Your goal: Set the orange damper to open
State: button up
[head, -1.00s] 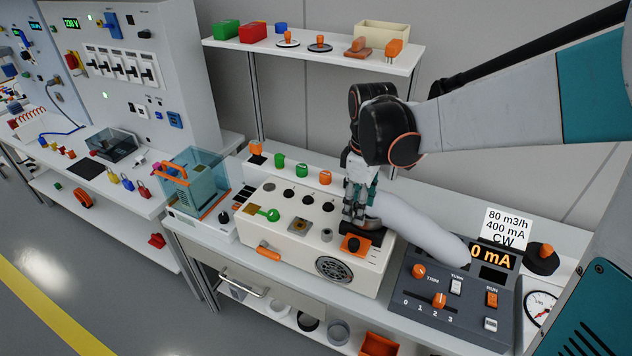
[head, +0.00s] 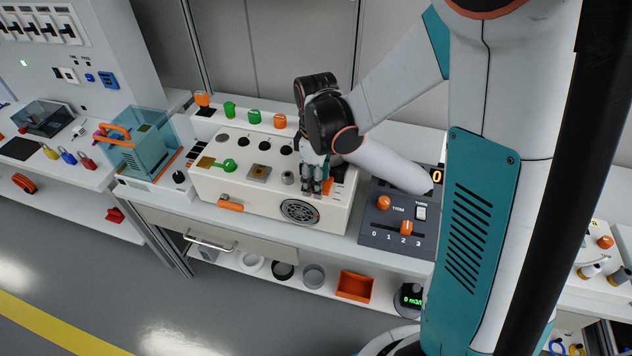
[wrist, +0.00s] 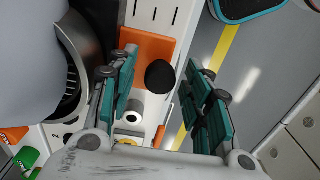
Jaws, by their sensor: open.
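An orange plate (wrist: 147,48) with a round black knob (wrist: 160,74) is on top of the cream box (head: 333,215), at its right end; it looks like the orange damper. In the head view only part of the plate (head: 339,186) shows, beside my gripper, and the knob is hidden. My gripper (head: 317,188) points down over that end of the box. In the wrist view my gripper (wrist: 163,95) is open, with the black knob between its two teal fingers and a gap on each side. I cannot tell whether a finger touches the plate.
The box also carries an orange front handle (head: 230,205), a green lever (head: 228,165) and a round grille (head: 299,211). A dark control panel (head: 398,220) stands close on the right. A clear blue case (head: 150,150) stands left. Small coloured pieces (head: 254,117) stand behind the box.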

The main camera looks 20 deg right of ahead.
jog(key=shift+f, duration=0.15)
grip_shut()
jog(key=s+a, duration=0.3)
jog(key=s, duration=0.2)
jog(key=shift+a, duration=0.35)
grip_release()
jog(key=shift+s, duration=0.15)
notch_tip(320, 180, up, 12)
dwell(0.4)
jog(key=shift+s, duration=0.1)
